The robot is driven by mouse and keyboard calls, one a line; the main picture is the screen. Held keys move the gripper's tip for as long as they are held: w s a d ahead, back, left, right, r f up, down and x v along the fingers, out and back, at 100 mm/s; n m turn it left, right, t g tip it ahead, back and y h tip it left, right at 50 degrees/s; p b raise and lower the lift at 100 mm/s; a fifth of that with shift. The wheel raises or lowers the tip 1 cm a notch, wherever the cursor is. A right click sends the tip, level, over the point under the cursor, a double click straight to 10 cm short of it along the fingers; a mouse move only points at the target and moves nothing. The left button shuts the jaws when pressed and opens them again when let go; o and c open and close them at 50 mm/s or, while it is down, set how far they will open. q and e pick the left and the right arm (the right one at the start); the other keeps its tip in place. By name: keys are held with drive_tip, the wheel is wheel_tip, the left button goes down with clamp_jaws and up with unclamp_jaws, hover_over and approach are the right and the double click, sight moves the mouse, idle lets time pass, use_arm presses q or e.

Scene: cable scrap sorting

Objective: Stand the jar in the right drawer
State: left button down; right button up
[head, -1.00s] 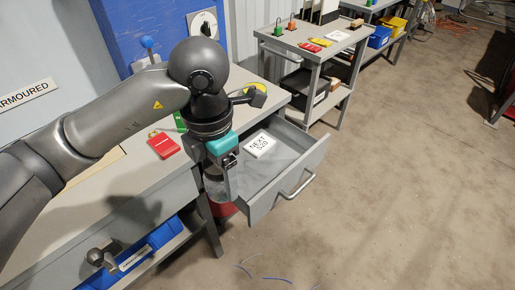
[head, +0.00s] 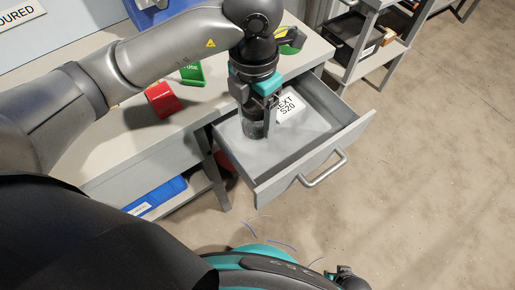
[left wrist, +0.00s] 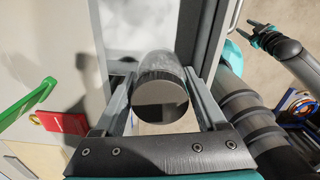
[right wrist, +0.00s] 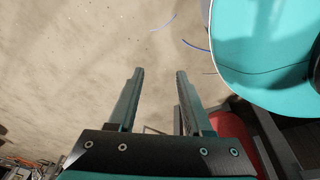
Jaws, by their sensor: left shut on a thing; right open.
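The jar (head: 252,127) is a clear, grey-looking cylinder, upright, inside the outline of the open grey drawer (head: 312,161) in the head view. My left gripper (head: 258,104) is shut on it from above. In the left wrist view the jar (left wrist: 160,88) sits between the two fingers, its dark round end toward the camera. I cannot tell whether its base touches the drawer floor. A white card with black print (head: 289,107) lies in the drawer beside the jar. My right gripper (right wrist: 158,78) is open and empty over the floor.
On the bench top stand a red block (head: 162,99) and a green piece (head: 192,75). A blue bin (head: 156,196) is on the shelf below. The drawer's bar handle (head: 322,170) sticks out at the front. Another shelf unit (head: 372,57) stands behind; the floor at right is clear.

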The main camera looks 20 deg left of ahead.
use_arm(q)
wheel_tip(320, 180, down, 10)
drive_tip(key=b, duration=0.3)
drive_tip(key=shift+r, duration=0.1)
drive_tip(key=shift+f, duration=0.7)
wheel_tip(320, 180, down, 2)
drive_tip(key=shift+f+b, duration=0.15)
drive_tip(key=shift+b, duration=0.55)
drive_tip(key=shift+w+f, duration=0.1)
drive_tip(key=shift+f, duration=0.5)
use_arm(e)
drive_tip(key=w+a+r, duration=0.4)
drive_tip(key=w+r, duration=0.2)
drive_tip(key=r, duration=0.2)
drive_tip(key=shift+a, duration=0.35)
drive_tip(key=shift+w, duration=0.1)
use_arm(q)
drive_tip(key=shift+f+b, duration=0.15)
drive_tip(key=shift+b, duration=0.15)
unclamp_jaws()
use_arm(e)
drive_tip(key=shift+w+r, duration=0.15)
drive_tip(key=shift+r, duration=0.1)
